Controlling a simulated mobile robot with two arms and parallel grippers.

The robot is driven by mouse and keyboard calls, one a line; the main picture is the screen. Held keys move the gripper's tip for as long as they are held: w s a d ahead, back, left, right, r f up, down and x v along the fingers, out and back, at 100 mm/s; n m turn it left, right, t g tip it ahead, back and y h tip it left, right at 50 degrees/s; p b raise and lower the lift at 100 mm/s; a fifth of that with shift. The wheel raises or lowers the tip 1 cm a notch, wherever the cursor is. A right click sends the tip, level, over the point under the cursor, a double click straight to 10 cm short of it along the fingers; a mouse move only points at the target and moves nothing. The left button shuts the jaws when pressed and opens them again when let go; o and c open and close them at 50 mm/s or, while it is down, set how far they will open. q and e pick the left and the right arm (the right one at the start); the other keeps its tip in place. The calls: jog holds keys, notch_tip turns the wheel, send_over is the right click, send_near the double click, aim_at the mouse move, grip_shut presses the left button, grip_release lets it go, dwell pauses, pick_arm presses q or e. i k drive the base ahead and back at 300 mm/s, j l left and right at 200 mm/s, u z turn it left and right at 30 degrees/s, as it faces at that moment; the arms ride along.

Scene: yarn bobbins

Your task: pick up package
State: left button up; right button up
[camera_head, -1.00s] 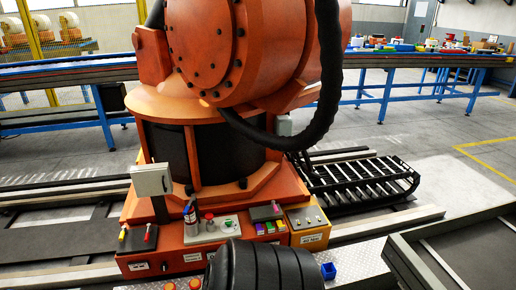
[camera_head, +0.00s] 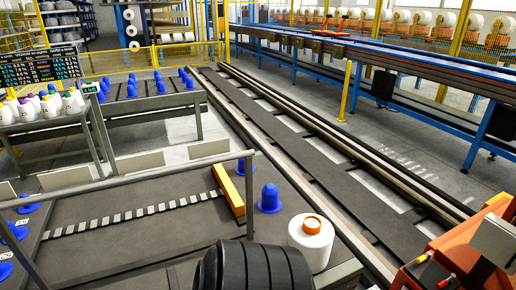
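The likely package is a white yarn bobbin (camera_head: 311,243) with an orange top, standing upright near the bottom centre, at the near right end of a dark platform. A black ribbed part of my own body at the bottom centre is just left of it and may hide some of the platform. Neither of my grippers is in view. More white bobbins (camera_head: 40,106) with coloured tops stand on a rack at the left, under a display screen.
A blue cone (camera_head: 269,198) stands beside a yellow bar (camera_head: 228,194) on the platform. Floor rails (camera_head: 330,160) run diagonally past it. An orange machine (camera_head: 465,258) is at the lower right. A long blue-framed conveyor (camera_head: 400,75) crosses the back.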

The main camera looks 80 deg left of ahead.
aim_at(312, 234)
jog(key=u, duration=2.15)
